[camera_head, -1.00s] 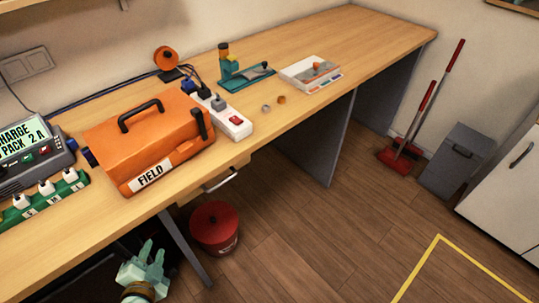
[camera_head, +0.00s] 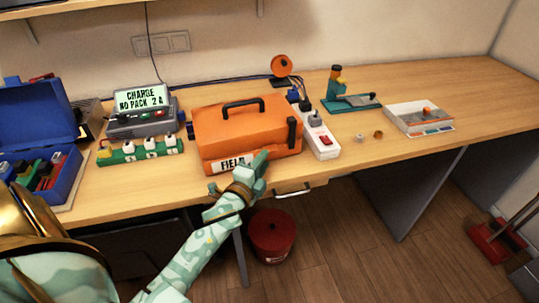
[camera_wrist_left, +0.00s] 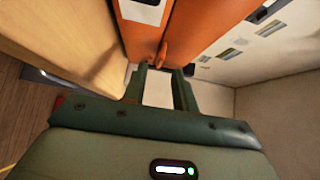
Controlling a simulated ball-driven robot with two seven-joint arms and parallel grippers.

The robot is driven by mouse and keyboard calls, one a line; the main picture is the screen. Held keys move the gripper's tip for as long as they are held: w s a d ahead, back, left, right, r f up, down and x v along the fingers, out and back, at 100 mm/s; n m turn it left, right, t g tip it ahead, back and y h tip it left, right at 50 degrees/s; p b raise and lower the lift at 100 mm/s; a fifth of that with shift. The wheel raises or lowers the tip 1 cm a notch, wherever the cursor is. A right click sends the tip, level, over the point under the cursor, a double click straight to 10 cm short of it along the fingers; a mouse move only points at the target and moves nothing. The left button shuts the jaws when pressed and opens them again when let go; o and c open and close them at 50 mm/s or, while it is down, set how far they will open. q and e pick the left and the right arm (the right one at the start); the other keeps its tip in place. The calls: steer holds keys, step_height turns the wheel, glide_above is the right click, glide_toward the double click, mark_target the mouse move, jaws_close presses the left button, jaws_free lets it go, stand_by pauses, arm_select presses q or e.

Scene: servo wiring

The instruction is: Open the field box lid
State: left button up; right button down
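The orange field box (camera_head: 222,136) stands on the workbench with its lid shut. A black handle (camera_head: 243,104) is on top and a white FIELD label (camera_head: 234,163) on the front. My left gripper (camera_head: 262,158) is at the box's front, just right of the label. In the left wrist view, the gripper (camera_wrist_left: 161,70) has its fingers apart, with a small orange tab (camera_wrist_left: 163,55) of the box just ahead between the tips. I cannot tell whether they touch it. My right gripper is not in view.
A white power strip (camera_head: 322,143) stands close right of the box. A charger (camera_head: 142,119) and a green strip with white plugs (camera_head: 115,156) are left of it. An open blue case (camera_head: 40,115) is at far left. A red bucket (camera_head: 272,235) stands below the bench.

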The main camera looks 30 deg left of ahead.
arm_select(q)
steer(key=w, duration=0.4)
steer(key=shift+w+a, duration=0.1)
steer(key=shift+a, duration=0.2)
jaws_close()
